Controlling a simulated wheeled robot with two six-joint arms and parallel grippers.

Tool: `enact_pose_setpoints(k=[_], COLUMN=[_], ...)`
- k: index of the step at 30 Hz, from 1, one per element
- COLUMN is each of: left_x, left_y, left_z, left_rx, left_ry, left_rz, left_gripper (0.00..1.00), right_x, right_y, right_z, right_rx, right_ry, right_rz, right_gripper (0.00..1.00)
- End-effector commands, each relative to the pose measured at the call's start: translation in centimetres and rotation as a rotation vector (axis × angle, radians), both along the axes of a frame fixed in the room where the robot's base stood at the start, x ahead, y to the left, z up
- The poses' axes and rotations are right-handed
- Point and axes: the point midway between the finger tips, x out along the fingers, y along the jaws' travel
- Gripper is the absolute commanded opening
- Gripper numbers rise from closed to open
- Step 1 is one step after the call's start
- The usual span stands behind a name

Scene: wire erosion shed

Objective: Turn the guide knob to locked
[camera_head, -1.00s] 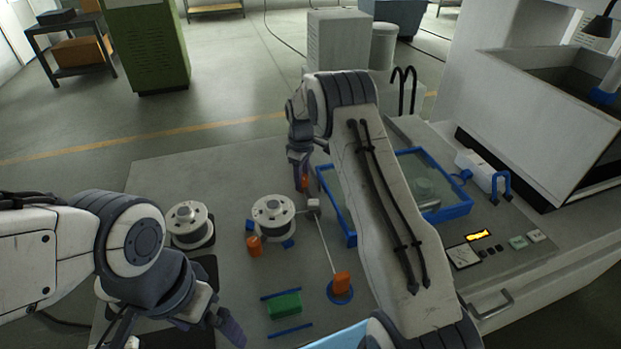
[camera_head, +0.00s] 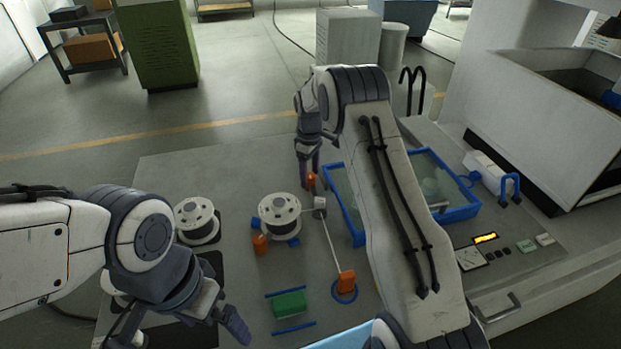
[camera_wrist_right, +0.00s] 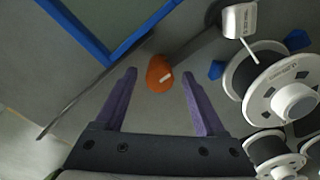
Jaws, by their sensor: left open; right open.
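An orange knob with a short white mark (camera_wrist_right: 159,74) lies between the fingertips of my right gripper in the right wrist view. Its mark points up and to the right there. In the head view this knob (camera_head: 311,180) is just below my right gripper (camera_head: 309,166), beside the blue-rimmed tank. The right fingers are open, with a visible gap on each side of the knob. Two other orange knobs stand on the panel, one by the near spool (camera_head: 260,244) and one on a blue ring (camera_head: 346,283). My left gripper (camera_head: 188,333) is open and empty at the lower left.
Two white-flanged spools (camera_head: 279,213) (camera_head: 197,218) stand left of the knob. The blue-rimmed tank (camera_head: 457,214) is partly hidden behind my right arm. A green block (camera_head: 289,304) lies between blue strips. A thin wire runs from a small white block (camera_head: 320,203) towards the ringed knob.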

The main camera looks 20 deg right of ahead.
Motion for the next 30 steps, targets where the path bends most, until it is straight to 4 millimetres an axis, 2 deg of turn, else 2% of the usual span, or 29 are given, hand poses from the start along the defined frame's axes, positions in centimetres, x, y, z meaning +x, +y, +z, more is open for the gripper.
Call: enact_pose_setpoints(k=[9,13,18,30], left_x=[0.0,0.0,0.0,0.0], left_y=[0.0,0.0,0.0,0.0], left_z=[-1.7,-1.9,-1.9,-1.9], left_rx=[0.000,0.000,0.000,0.000], left_ry=[0.000,0.000,0.000,0.000], left_rz=[-0.001,-0.001,-0.001,-0.001], left_gripper=[1.00,1.00,1.00,1.00], right_x=[0.1,0.0,-0.1,-0.1], right_y=[-0.1,-0.1,-0.1,-0.1], right_z=[6.2,7.9,8.7,8.8], right_rx=[-0.002,-0.002,-0.001,-0.001], right_ry=[-0.004,-0.001,0.002,0.002], right_rz=[0.000,0.000,0.000,0.000], right_gripper=[0.72,0.72,0.72,0.72])
